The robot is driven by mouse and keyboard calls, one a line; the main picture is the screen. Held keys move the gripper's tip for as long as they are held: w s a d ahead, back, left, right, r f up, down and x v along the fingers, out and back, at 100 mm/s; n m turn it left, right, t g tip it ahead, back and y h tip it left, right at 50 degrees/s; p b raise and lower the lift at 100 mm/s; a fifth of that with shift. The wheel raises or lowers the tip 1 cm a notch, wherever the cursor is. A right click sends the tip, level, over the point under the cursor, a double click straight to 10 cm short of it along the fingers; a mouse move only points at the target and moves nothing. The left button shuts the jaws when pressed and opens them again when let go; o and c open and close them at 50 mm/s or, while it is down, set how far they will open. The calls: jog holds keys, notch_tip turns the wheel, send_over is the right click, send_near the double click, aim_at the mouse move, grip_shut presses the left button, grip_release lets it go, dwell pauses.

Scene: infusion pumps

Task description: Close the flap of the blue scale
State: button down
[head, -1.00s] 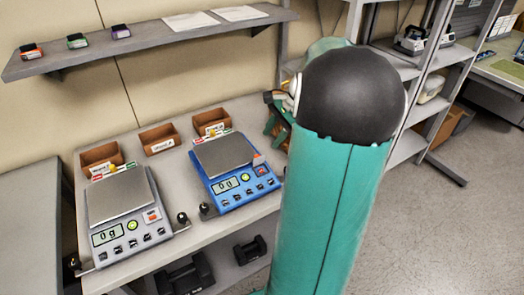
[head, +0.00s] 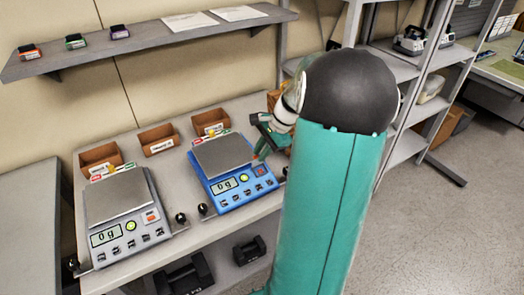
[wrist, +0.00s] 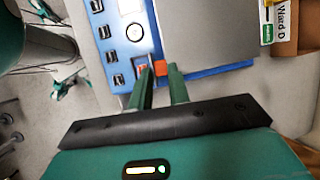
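The blue scale (head: 234,192) stands on the bench with a grey plate (head: 222,152) and a display reading 0 g. A small orange part (head: 259,170) is at the right of its front panel, seemingly the flap; I cannot tell its exact angle. My gripper (head: 262,152) is at the scale's right edge, close to this part, and partly hidden by my arm. In the wrist view, the two green fingers (wrist: 160,72) are a narrow gap apart, with the orange part between or just beyond their tips. Contact cannot be made out.
A grey scale (head: 127,215) stands to the left. Cardboard bins (head: 160,140) line the back of the bench. Dark knobs (head: 203,209) sit near the front edge. A shelf (head: 150,41) hangs above, and dark weights (head: 250,249) lie below.

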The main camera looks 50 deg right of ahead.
aim_at(257, 163)
jog(key=shift+s+a+f, duration=0.1)
jog(key=shift+s, duration=0.1)
dwell(0.6)
jog(key=shift+s+a+f+n+t+h, duration=0.15)
jog(key=shift+s+t, duration=0.15)
jog(key=shift+t, duration=0.35)
jog(key=shift+s+r+n+t+h, duration=0.15)
jog(key=shift+s+t, duration=0.15)
jog(key=shift+t, duration=0.35)
jog(key=t, duration=0.1)
jog(key=s+t, duration=0.1)
jog(key=f+t, duration=0.1)
jog(key=shift+s+a+n+h, duration=0.25)
jog(key=shift+n+h, duration=0.05)
jog(key=shift+h, duration=0.1)
jog(key=t, duration=0.1)
jog(key=f+t, duration=0.1)
jog(key=s+n+t, duration=0.1)
jog(key=shift+a+f+t+h, duration=0.2)
jog(key=shift+f+t+h, duration=0.05)
jog(key=shift+t+h, duration=0.05)
jog(key=shift+s+a+f+n+t, duration=0.1)
jog(key=shift+s+f+n+t, duration=0.2)
jog(key=shift+t, duration=0.55)
jog(key=shift+s+f+n+t, duration=0.1)
jog(key=shift+f+n+t, duration=0.25)
jog(key=shift+t, duration=0.5)
jog(key=c, duration=1.4)
grip_release()
jog(key=shift+f, duration=0.1)
